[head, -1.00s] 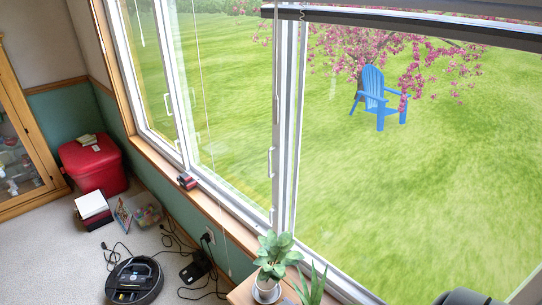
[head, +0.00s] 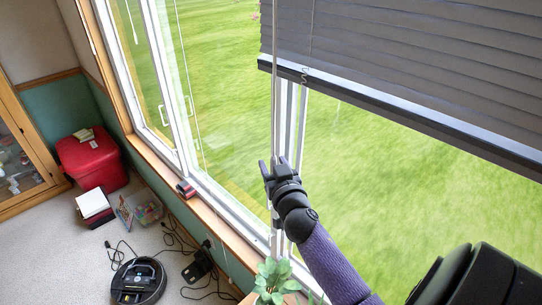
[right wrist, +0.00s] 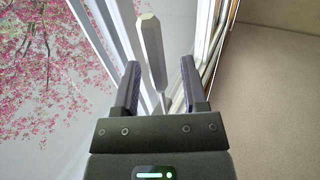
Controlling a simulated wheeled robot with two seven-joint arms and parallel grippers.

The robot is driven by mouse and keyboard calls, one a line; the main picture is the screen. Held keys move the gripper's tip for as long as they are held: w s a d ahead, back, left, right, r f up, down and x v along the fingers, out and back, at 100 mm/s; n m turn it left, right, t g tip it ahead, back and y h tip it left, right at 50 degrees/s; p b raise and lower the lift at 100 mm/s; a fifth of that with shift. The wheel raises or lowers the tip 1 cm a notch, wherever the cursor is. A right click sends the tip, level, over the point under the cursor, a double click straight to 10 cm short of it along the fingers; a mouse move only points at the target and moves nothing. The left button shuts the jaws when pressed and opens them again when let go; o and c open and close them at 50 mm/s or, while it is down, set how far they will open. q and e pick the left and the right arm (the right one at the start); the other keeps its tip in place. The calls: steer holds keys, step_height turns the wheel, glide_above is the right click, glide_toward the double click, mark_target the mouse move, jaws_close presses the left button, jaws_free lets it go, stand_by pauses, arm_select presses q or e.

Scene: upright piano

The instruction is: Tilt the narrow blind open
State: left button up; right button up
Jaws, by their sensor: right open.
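The narrow blind (head: 400,70) hangs over the right window pane, its grey slats looking closed, with a dark bottom rail (head: 400,113). A thin pale wand (head: 275,90) hangs down at the blind's left edge, in front of the window post. My right gripper (head: 272,163) is at the lower part of this wand. In the right wrist view the gripper (right wrist: 158,85) is open, and the faceted end of the wand (right wrist: 152,50) shows between its two fingers. I cannot tell whether a finger touches it. My left gripper is not in view.
A potted plant (head: 270,280) stands just below my right arm. The window sill (head: 215,220) runs along the left, with a small red object (head: 186,189) on it.

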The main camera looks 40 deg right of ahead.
steer(key=shift+x, duration=0.9)
steer(key=shift+w+d, duration=0.2)
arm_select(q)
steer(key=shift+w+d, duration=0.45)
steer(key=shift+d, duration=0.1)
arm_select(e)
steer(key=shift+w, duration=0.1)
jaws_close()
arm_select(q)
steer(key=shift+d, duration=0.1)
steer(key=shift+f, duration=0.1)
arm_select(e)
steer(key=shift+f, duration=0.1)
